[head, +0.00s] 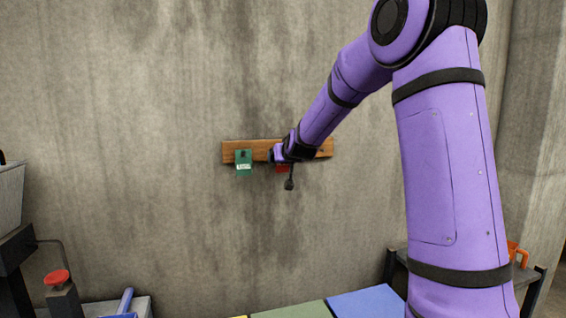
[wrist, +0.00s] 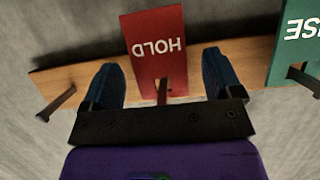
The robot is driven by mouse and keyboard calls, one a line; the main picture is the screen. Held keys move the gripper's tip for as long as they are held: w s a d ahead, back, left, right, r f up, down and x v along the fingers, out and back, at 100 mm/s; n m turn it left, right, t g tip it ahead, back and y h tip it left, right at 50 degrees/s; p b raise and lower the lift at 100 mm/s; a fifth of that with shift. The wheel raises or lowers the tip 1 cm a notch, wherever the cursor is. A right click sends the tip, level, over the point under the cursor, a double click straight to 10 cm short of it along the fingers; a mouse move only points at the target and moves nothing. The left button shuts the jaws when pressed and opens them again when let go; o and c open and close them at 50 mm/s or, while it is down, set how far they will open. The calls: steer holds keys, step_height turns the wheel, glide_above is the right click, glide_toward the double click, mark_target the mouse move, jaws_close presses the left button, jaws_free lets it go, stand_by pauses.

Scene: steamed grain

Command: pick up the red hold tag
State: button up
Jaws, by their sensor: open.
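The red hold tag (wrist: 155,50) hangs on a peg on the wooden board (wrist: 190,75). In the wrist view its "HOLD" lettering is upside down. My gripper (wrist: 165,75) is open, with one dark finger on each side of the tag and a gap between tag and fingers. In the head view my gripper (head: 276,154) is at the board, and only a small part of the red tag (head: 283,168) shows below it. The rest of the tag is hidden there by my wrist.
A green tag (head: 243,162) hangs on the same board, left of the red one in the head view. A bare peg (wrist: 58,104) sticks out at the other side in the wrist view. A concrete wall lies behind. A red knob (head: 57,277) stands at lower left.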

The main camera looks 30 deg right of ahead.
steer(key=shift+w+d+f, duration=0.1)
steer(key=shift+w+f, duration=0.05)
steer(key=shift+w, duration=0.2)
steer(key=c, duration=1)
steer(key=shift+s+r, duration=0.15)
steer(key=shift+r, duration=0.2)
steer(key=s+a, duration=0.1)
steer(key=s, duration=0.4)
steer(key=s+a, duration=0.2)
steer(key=s, duration=0.4)
steer(key=s+a, duration=0.2)
steer(key=s, duration=0.4)
